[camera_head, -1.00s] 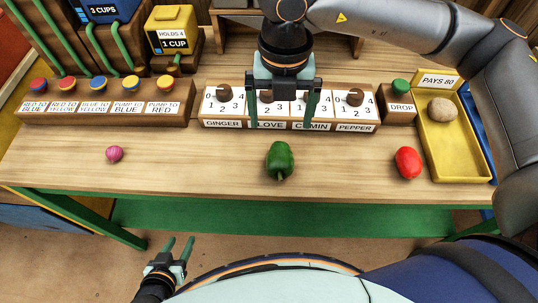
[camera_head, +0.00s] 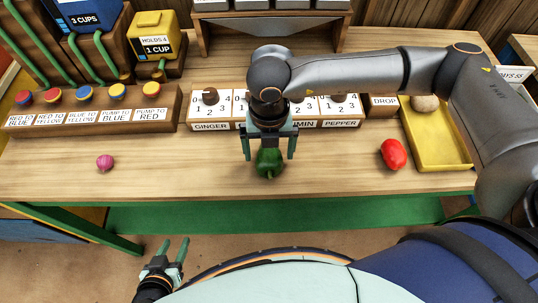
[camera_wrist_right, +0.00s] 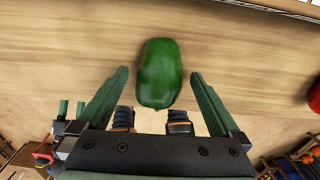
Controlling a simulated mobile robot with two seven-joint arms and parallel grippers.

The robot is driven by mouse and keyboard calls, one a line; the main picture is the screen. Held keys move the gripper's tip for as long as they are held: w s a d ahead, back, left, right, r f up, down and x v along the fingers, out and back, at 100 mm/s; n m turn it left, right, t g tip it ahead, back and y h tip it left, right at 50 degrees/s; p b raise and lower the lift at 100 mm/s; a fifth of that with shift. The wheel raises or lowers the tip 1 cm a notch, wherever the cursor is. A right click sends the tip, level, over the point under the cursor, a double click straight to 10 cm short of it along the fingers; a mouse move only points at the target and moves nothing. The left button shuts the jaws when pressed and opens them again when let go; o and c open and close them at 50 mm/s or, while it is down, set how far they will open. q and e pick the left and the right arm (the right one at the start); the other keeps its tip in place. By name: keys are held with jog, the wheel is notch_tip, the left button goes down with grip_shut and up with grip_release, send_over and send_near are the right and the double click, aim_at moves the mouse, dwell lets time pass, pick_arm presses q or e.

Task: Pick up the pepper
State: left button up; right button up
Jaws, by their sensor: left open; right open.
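The green pepper (camera_head: 269,163) sits on the wooden table near its front middle. It also shows in the right wrist view (camera_wrist_right: 160,75), ahead of and between the two fingers. My right gripper (camera_head: 269,150) is open above the pepper, its fingers on either side and apart from it in the picture; its exact height cannot be told. Its open fingers also show in the right wrist view (camera_wrist_right: 161,95). My left gripper (camera_head: 173,252) is open and empty, low in front of the table.
A red tomato-like vegetable (camera_head: 393,154) lies to the right, beside a yellow tray (camera_head: 437,152) holding a potato (camera_head: 425,103). A small pink onion (camera_head: 105,163) lies at left. A dial panel (camera_head: 212,127) stands just behind the pepper. The table between is clear.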

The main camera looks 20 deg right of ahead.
jog(key=shift+f, duration=0.1)
jog(key=shift+c, duration=0.2)
jog(key=c, duration=1.3)
